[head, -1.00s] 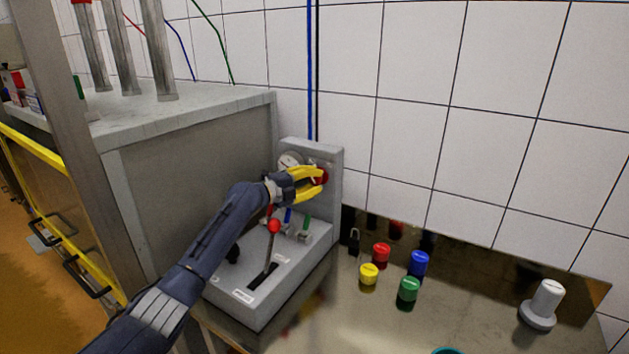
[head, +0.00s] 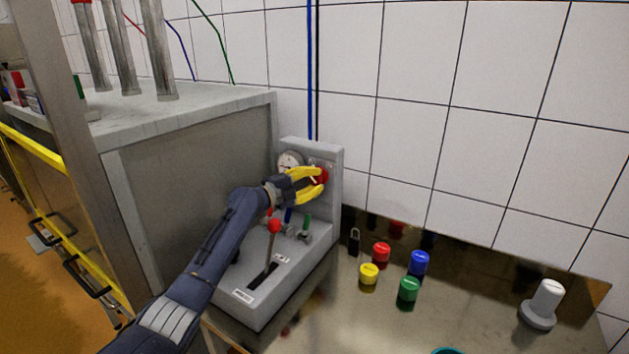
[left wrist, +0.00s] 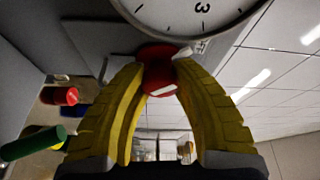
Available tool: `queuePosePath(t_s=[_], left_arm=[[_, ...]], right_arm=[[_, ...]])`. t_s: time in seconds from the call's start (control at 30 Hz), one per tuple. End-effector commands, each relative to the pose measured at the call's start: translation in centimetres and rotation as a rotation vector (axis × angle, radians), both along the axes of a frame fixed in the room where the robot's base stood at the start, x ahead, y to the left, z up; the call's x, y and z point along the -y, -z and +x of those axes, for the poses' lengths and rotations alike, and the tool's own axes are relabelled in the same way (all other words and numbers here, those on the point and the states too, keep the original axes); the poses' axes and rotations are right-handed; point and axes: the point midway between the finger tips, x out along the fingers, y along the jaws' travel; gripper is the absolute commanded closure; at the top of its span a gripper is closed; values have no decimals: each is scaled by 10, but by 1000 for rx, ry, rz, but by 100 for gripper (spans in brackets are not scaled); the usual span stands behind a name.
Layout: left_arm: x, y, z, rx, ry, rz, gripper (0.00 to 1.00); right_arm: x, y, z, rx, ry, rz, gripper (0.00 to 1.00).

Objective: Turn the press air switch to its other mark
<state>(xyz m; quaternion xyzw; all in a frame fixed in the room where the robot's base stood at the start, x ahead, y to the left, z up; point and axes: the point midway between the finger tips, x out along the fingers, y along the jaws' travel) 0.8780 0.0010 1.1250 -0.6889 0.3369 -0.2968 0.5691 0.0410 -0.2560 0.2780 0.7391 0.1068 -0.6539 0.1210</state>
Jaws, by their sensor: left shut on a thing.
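The press air switch is a red knob (head: 322,176) on the upright face of the grey control box (head: 335,200). In the left wrist view the red knob (left wrist: 160,72) sits between the yellow fingertips, with a white mark line on it. My left gripper (head: 318,178) is shut on the knob, one finger on each side of it. The marks around the knob are mostly hidden by the fingers. My right gripper is not in view.
A round gauge (head: 289,163) is left of the knob. Below are a red-tipped lever (head: 274,226) and small blue and green levers.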

Motion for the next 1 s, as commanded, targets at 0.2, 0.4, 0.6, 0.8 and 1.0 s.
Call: queuePosePath(t_s=[0.2,0.4,0.6,0.8,1.0], left_arm=[[4,3,-2,-1,7,5,54],[2,1,-1,-1,3,3,54],[-8,2,-6,1,1,4,54],[-32,3,-24,1,2,5,54],[-59,4,-45,0,3,5,54]], right_arm=[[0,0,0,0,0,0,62],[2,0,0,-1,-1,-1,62],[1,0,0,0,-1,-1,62],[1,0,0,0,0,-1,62],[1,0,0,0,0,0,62]])
